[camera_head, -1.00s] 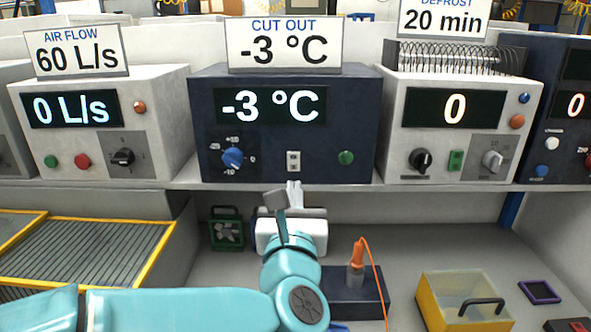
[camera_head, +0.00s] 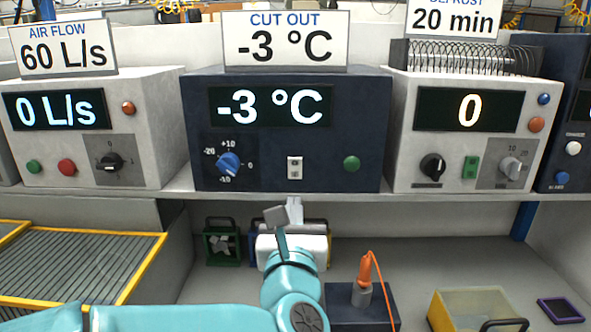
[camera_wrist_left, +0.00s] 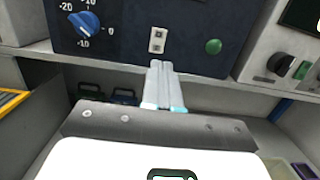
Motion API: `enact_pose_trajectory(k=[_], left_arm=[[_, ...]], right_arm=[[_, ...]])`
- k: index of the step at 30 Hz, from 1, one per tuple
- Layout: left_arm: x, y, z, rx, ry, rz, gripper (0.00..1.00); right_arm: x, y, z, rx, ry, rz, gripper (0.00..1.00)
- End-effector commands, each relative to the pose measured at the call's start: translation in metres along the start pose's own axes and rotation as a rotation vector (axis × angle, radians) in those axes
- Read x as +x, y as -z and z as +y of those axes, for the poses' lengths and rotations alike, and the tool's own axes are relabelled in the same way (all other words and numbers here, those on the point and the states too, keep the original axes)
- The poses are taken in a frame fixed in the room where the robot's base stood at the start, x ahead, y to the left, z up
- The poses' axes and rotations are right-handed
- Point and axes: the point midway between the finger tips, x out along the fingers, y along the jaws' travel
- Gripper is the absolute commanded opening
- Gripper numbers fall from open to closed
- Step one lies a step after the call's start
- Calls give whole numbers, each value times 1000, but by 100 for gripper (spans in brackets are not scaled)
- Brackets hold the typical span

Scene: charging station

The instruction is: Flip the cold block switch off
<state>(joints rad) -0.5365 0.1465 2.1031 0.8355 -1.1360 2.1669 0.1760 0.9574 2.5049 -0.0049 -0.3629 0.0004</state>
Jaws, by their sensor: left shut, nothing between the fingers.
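The cold block is the dark blue box (camera_head: 285,135) under the "CUT OUT -3 °C" sign, and its display reads -3 °C. Its small white switch (camera_head: 294,167) is on the front face between the blue dial (camera_head: 229,164) and the green button (camera_head: 351,164). The switch also shows in the left wrist view (camera_wrist_left: 157,40), just above the fingertips. My left gripper (camera_wrist_left: 161,66) is shut and empty, pointing up at the panel a little below the switch. It looks apart from the switch, though the exact gap is hard to tell. My right gripper is not seen.
The shelf edge (camera_head: 420,193) runs below the boxes. A white box (camera_head: 80,130) with 0 L/s stands at left and another (camera_head: 465,135) at right. Below are an orange-handled tool (camera_head: 365,271) in a dark holder, a yellow bin (camera_head: 480,311) and a yellow-framed rack (camera_head: 75,262).

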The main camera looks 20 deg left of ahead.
Motion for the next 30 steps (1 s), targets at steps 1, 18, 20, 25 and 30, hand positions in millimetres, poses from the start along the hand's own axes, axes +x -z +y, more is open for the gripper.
enact_pose_trajectory(k=[1, 18, 20, 25, 30], left_arm=[[10, -2, 1, 2, -4, 2, 0], [119, -1, 1, 1, -2, 2, 0], [124, -1, 1, 1, -1, 1, 0], [129, 1, 0, 1, 1, 1, 0], [128, 1, 0, 1, 0, 1, 0]], right_arm=[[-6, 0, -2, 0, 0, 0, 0], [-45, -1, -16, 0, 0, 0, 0], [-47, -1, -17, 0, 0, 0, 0], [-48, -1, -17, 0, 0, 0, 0], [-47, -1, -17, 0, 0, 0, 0]])
